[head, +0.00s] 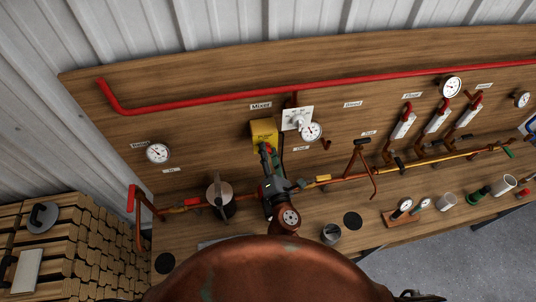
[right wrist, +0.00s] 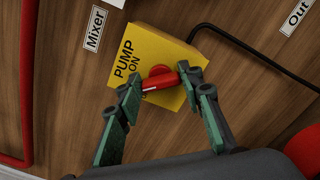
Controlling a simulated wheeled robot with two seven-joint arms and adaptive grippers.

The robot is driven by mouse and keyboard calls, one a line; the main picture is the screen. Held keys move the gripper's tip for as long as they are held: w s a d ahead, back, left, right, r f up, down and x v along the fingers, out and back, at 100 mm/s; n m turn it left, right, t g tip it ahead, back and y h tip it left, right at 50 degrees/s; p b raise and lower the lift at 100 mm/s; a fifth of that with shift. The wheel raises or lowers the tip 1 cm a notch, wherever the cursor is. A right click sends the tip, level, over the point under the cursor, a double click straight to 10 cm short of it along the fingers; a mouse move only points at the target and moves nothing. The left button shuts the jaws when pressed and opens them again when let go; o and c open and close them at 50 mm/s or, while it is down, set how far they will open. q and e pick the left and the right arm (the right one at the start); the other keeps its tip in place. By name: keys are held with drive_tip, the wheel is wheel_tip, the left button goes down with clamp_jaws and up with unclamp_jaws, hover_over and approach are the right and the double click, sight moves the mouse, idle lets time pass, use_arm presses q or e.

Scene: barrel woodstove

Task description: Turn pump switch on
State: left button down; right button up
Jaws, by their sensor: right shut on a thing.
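The yellow pump switch box (right wrist: 155,48), marked "PUMP ON", is fixed to the wooden panel. It also shows in the head view (head: 263,129), partly covered by my right gripper. A red rotary knob (right wrist: 160,80) sits on its face. My right gripper (right wrist: 160,87) has its two green fingers on either side of the red knob and is shut on it. In the head view, the right gripper (head: 267,160) reaches up to the box from below. My left gripper is not in view.
A white mixer plate (head: 298,118) and a dial gauge (head: 311,131) sit close right of the box. Copper pipes (head: 340,175) and red valve handles run across the panel. A black cable (right wrist: 235,40) leaves the box. Stacked firewood (head: 90,240) stands at left.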

drive_tip(key=m+b, duration=0.1)
drive_tip(key=m, duration=0.3)
drive_tip(key=shift+d+f+m+b, duration=0.1)
drive_tip(key=shift+f+m+b, duration=0.05)
drive_tip(key=shift+m+b, duration=0.75)
drive_tip(key=shift+m, duration=1)
drive_tip(key=o, duration=1.2)
drive_tip(key=shift+c, duration=0.2)
